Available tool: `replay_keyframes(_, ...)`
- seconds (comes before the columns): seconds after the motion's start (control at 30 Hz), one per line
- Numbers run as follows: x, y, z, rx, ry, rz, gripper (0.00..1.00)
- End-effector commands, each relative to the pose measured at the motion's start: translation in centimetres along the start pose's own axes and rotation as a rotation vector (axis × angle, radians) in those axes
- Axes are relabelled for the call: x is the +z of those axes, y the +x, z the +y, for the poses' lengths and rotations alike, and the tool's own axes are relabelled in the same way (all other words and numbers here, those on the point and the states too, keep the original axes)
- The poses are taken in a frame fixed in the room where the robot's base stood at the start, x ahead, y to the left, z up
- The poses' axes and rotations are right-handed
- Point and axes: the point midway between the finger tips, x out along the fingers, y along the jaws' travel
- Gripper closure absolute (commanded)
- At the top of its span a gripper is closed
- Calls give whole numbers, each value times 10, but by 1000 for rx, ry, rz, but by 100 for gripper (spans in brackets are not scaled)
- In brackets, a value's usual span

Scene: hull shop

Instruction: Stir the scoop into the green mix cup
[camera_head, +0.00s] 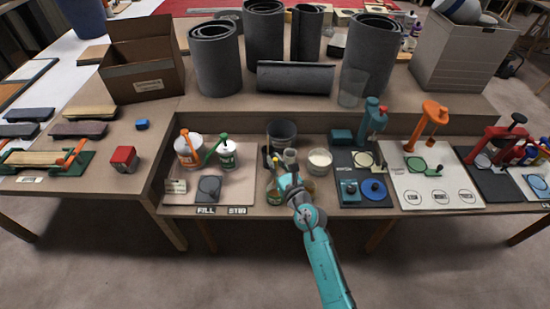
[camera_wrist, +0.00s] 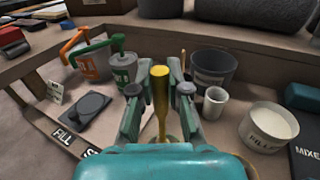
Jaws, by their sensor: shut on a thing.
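My gripper (camera_wrist: 160,92) is shut on the upright yellow handle of a tool (camera_wrist: 160,88), seemingly the scoop. The handle runs down between the fingers, and its lower end is hidden behind my wrist. In the head view my gripper (camera_head: 276,165) is over the bench, left of the white filler tub (camera_head: 320,160). A greenish rim (camera_head: 274,199), perhaps the green mix cup, shows just below my gripper in the head view and is mostly covered by my arm. Whether the tool's end is inside it cannot be told. The tub also shows in the wrist view (camera_wrist: 268,128).
A dark bucket (camera_head: 281,132) and a small white cup (camera_head: 291,156) stand close behind and right of my gripper. Orange-handled (camera_head: 188,152) and green-handled (camera_head: 228,155) pump cans stand left, on a mat with a dark round pad (camera_head: 209,188). Mixer equipment (camera_head: 372,125) stands right.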

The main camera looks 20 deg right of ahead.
Motion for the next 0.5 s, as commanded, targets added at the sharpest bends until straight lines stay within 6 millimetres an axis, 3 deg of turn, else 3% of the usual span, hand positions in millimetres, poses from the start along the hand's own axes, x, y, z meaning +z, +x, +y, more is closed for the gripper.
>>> replay_keyframes(0.5,-36,0,0,-2,2,1,100)
